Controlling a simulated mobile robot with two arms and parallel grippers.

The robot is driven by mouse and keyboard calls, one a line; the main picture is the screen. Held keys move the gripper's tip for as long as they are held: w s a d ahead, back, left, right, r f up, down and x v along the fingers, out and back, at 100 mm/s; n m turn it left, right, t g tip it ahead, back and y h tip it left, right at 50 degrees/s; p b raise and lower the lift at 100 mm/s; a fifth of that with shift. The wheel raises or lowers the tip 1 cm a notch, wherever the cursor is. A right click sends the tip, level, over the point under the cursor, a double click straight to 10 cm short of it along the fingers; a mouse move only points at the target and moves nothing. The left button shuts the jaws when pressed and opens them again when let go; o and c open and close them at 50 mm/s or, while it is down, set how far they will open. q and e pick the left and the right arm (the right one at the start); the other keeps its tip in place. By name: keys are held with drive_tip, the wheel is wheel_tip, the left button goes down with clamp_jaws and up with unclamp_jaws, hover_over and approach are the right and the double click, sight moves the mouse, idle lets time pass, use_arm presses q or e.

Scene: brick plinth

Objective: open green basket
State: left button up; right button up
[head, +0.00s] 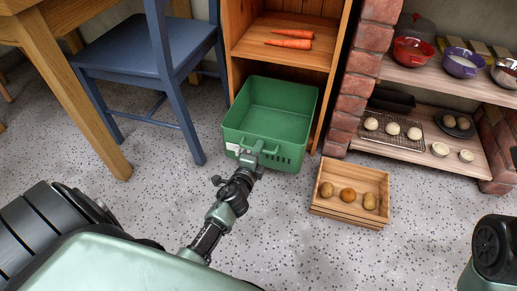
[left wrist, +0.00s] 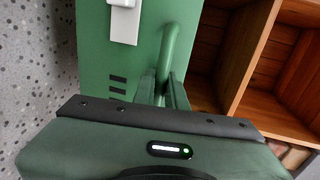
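The green basket (head: 271,121) juts out from the bottom of the wooden shelf unit, and its empty inside shows from above. A handle (left wrist: 169,45) is on its front, with a white label (left wrist: 124,24) beside it in the left wrist view. My left gripper (head: 250,154) is at the basket's front. In the left wrist view my left gripper (left wrist: 163,90) has its fingers on both sides of the handle, close against it, and appears shut on it. The fingertips are partly hidden. My right gripper is not in view.
The wooden shelf unit (head: 281,60) holds carrots (head: 290,39). A small wooden crate (head: 350,195) with potatoes stands on the floor to the right. A blue chair (head: 150,65) is to the left, and a brick pillar (head: 362,75) is right of the unit. Speckled floor lies in front.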

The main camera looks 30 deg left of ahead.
use_arm(q)
drive_tip(key=shift+o, duration=0.7)
drive_tip(key=p+v, duration=0.1)
drive_tip(key=v, duration=0.6)
drive_tip(key=shift+s, duration=0.35)
drive_tip(key=shift+d+r+p, duration=0.1)
drive_tip(key=shift+p, duration=0.2)
